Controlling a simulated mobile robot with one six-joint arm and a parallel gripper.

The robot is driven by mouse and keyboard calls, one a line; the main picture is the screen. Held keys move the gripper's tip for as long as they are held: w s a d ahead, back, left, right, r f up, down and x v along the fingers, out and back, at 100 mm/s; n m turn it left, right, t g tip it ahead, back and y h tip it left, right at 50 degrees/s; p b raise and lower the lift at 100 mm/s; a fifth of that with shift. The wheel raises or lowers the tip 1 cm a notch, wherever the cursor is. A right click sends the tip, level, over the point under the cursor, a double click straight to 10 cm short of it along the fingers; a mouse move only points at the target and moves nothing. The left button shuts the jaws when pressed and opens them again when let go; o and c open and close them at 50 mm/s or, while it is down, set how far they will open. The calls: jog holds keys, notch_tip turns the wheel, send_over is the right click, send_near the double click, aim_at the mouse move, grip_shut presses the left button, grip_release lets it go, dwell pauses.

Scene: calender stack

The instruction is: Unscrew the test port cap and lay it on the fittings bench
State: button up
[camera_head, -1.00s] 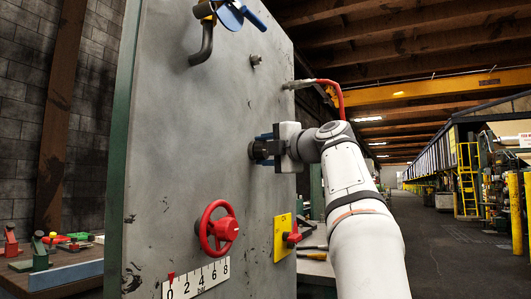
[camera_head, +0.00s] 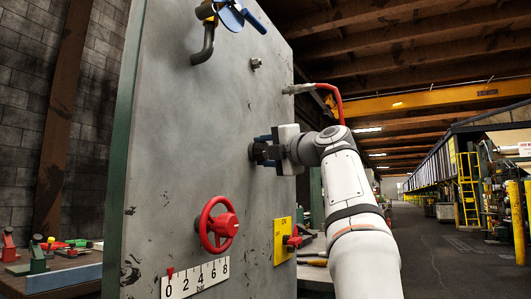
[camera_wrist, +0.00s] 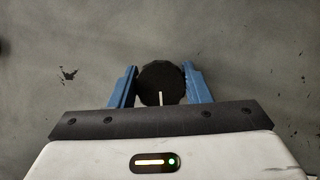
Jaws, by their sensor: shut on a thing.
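The test port cap (camera_wrist: 160,80) is a dark, knurled round cap with a pale line on its rim, seen in the wrist view against the grey panel (camera_wrist: 60,35). In the head view the cap (camera_head: 253,152) sits at the panel face. My gripper (camera_wrist: 160,88) has its blue fingers on the left and right sides of the cap and is shut on it. In the head view my gripper (camera_head: 264,150) reaches the panel from the right. Whether the cap still touches its port is hidden. A bench (camera_head: 60,277) with small fittings shows at the lower left.
A red handwheel (camera_head: 218,225), a pressure scale (camera_head: 196,277) and a yellow plate with a red lever (camera_head: 283,242) sit on the panel below my gripper. A bent pipe with a blue handle (camera_head: 206,45) and a red hose (camera_head: 335,95) are above. Another surface with tools (camera_head: 313,258) lies behind the panel's right edge.

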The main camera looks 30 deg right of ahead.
jog(key=shift+f+n+t+y+b, duration=0.1)
jog(key=shift+n+t+y+b, duration=0.2)
jog(key=shift+n+b, duration=0.8)
jog(key=shift+n, duration=0.1)
jog(key=o, duration=1.1)
